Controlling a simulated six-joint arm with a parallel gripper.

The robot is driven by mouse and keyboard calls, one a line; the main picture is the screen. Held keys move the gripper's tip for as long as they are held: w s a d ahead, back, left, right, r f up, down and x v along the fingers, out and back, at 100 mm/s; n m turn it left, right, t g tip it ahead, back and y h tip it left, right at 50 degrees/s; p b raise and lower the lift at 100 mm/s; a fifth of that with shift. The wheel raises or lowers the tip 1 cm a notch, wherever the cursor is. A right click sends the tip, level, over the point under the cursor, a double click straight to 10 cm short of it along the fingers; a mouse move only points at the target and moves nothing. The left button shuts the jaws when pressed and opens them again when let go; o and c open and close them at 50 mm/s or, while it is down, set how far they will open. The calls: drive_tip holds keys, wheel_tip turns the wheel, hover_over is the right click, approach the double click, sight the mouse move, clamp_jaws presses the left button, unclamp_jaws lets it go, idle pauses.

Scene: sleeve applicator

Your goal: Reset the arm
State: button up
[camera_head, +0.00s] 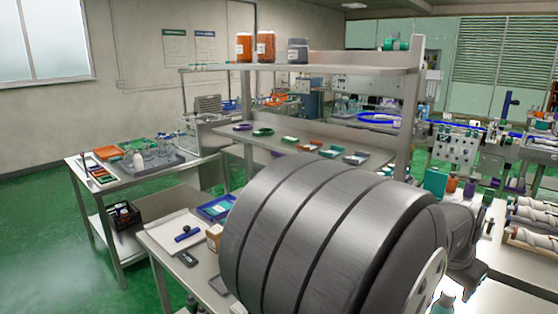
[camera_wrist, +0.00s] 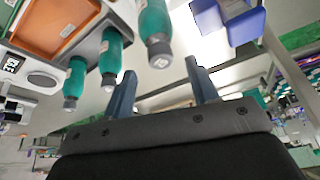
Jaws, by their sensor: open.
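My gripper (camera_wrist: 160,66) shows in the wrist view with its two blue-grey fingers spread apart. Nothing is between the fingers. A teal bottle with a grey cap (camera_wrist: 154,28) is just beyond the fingertips in the picture; I cannot tell how far away it is. In the head view my large grey arm link fills the lower middle and hides much of the bench behind it. The fingers cannot be made out there.
More teal bottles (camera_wrist: 110,55) stand left of the fingers, near an orange tray (camera_wrist: 60,22). A purple-blue box (camera_wrist: 228,18) is at upper right. In the head view, a shelf (camera_head: 330,69) holds jars, and a side table (camera_head: 205,159) stands left. Green floor (camera_head: 40,225) is open at left.

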sight(451, 292)
drive_tip(key=v, duration=0.7)
drive_tip(key=x, duration=1.1)
drive_tip(key=shift+a, duration=0.15)
drive_tip(key=shift+w+d+f, duration=0.1)
drive_tip(key=shift+d, duration=0.15)
wheel_tip(451, 292, up, 4)
drive_tip(key=shift+f, duration=0.2)
drive_tip(key=s+d+r, duration=0.2)
drive_tip(key=s+r, duration=0.5)
drive_tip(key=s, duration=0.4)
drive_tip(key=s+d+f+m+g, duration=0.1)
drive_tip(key=s+d+f+m, duration=0.25)
drive_tip(key=s+d, duration=0.8)
drive_tip(key=w+d+r+g, duration=0.1)
drive_tip(key=w+d+r, duration=0.3)
drive_tip(key=w+r, duration=0.3)
drive_tip(key=shift+w+m+h, duration=0.3)
drive_tip(key=shift+w+m, duration=0.05)
drive_tip(key=shift+w, duration=0.8)
drive_tip(key=shift+r, duration=0.15)
